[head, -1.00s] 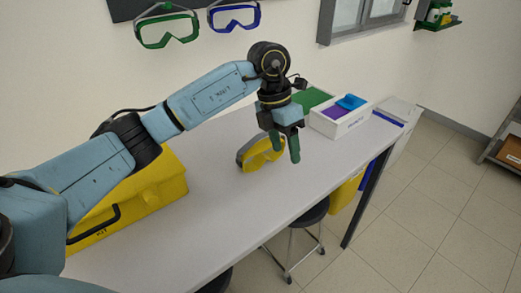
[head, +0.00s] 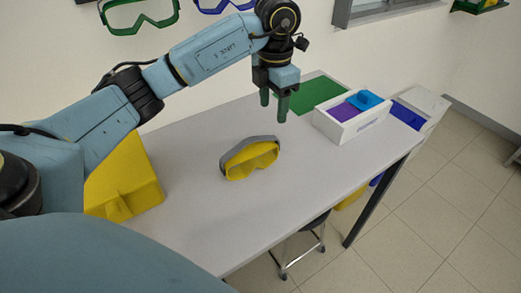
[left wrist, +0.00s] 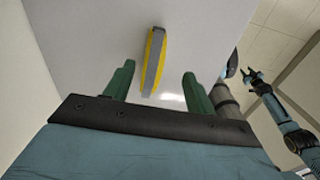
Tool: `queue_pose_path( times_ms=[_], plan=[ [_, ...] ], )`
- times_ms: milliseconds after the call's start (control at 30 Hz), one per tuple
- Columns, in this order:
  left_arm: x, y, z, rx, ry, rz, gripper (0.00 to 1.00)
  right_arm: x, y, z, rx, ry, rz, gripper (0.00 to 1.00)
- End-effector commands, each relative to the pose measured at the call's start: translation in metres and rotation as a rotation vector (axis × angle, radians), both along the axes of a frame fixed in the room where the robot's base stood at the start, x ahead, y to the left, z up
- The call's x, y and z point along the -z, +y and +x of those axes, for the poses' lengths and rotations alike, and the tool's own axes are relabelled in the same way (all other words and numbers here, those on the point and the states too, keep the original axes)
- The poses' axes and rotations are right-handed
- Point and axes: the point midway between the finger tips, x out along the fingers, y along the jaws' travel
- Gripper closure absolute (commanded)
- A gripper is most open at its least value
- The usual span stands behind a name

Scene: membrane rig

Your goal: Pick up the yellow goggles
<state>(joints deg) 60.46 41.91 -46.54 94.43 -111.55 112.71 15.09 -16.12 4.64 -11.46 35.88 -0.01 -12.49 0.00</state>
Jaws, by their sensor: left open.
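The yellow goggles (head: 252,160), with a grey strap, lie on the pale table, nearly mid-frame in the head view. My left gripper (head: 273,109) is open and empty, its green fingers pointing down. It is above the table, apart from the goggles, up and to the right of them in the head view. In the left wrist view the goggles (left wrist: 152,62) show edge-on as a narrow yellow and grey shape between the open fingers, some distance beyond them. My right gripper (left wrist: 255,78) is small at the right of the left wrist view; its jaw state is unclear.
A yellow case (head: 125,178) stands at the table's left. A green mat (head: 312,93) and a white box (head: 345,128) with purple and blue things are at the far end. Green goggles (head: 140,15) and blue goggles hang on the wall. The table around the yellow goggles is clear.

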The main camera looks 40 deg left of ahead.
Motion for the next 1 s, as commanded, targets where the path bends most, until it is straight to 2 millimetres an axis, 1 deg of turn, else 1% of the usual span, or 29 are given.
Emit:
queue_pose_path(
  times_ms=[33, 100, 200, 300, 400, 567, 633, 833, 900, 1000],
  plan=[
    [0.011, 0.0, -0.001, 0.0, 0.006, 0.001, 0.45, 0.0, 0.0, -0.005, 0.0, 0.008, -0.001, 0.64],
    [0.026, 0.0, -0.001, 0.0, 0.006, 0.001, 0.45, 0.001, 0.0, -0.013, 0.0, 0.02, -0.001, 0.64],
    [0.044, 0.0, -0.001, 0.0, 0.005, 0.0, 0.45, 0.002, -0.001, -0.029, 0.0, 0.043, -0.003, 0.64],
    [0.057, 0.0, -0.001, 0.0, 0.004, -0.001, 0.45, 0.002, -0.002, -0.036, 0.0, 0.054, -0.004, 0.64],
    [0.065, 0.0, 0.0, 0.001, 0.001, 0.0, 0.45, 0.002, -0.001, -0.033, 0.0, 0.05, -0.004, 0.64],
    [0.073, 0.0, 0.0, 0.001, 0.003, -0.001, 0.45, 0.0, 0.0, -0.017, 0.0, 0.026, -0.002, 0.64],
    [0.081, 0.001, 0.001, 0.0, 0.004, 0.0, 0.45, -0.001, 0.0, -0.013, 0.0, 0.018, 0.0, 0.64],
    [0.111, 0.002, 0.003, 0.0, 0.005, -0.001, 0.45, -0.002, 0.001, -0.012, 0.001, 0.016, 0.001, 0.64],
    [0.117, 0.002, 0.004, 0.001, 0.003, -0.001, 0.45, -0.002, 0.001, -0.012, 0.001, 0.017, 0.0, 0.64],
    [0.118, 0.002, 0.004, 0.002, 0.0, -0.001, 0.45, -0.002, 0.001, -0.014, 0.001, 0.02, 0.001, 0.64]
  ],
)
